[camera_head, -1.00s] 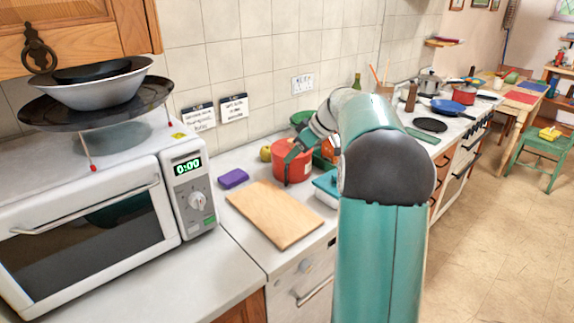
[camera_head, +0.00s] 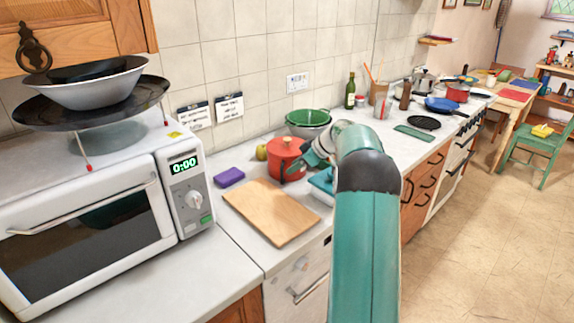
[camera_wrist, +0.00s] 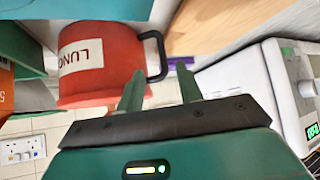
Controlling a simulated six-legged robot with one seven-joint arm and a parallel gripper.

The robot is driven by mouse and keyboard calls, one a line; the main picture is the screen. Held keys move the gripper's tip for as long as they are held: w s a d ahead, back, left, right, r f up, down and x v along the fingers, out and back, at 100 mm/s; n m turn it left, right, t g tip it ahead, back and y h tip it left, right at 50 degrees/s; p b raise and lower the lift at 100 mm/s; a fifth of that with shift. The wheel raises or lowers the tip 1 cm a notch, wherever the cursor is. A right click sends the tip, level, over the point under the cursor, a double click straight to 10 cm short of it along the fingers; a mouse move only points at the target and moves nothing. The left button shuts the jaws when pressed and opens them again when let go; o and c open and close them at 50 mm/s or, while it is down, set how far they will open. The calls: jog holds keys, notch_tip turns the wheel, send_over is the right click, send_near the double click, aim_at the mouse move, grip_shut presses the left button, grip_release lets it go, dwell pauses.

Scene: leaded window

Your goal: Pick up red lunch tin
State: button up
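The red lunch tin (camera_head: 283,154) stands on the counter in the head view, in front of a green-rimmed bowl. My gripper (camera_head: 304,165) is at its right side, partly hidden by my arm. In the wrist view the tin (camera_wrist: 100,70) appears upside down, with a white label and a black handle (camera_wrist: 156,40). My gripper (camera_wrist: 160,70) shows two separated fingers, and the handle's end lies in the gap between their tips. I cannot tell whether either finger touches it.
A wooden board (camera_head: 270,212) lies in front of the tin, with a purple block (camera_head: 229,177) to its left. The blue-lidded box (camera_head: 322,184) is close on the right. The microwave (camera_head: 90,215) stands at the left.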

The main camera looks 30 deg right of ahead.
aim_at(286, 162)
jog(key=x, duration=0.5)
jog(key=shift+s+a+f, duration=0.15)
grip_shut()
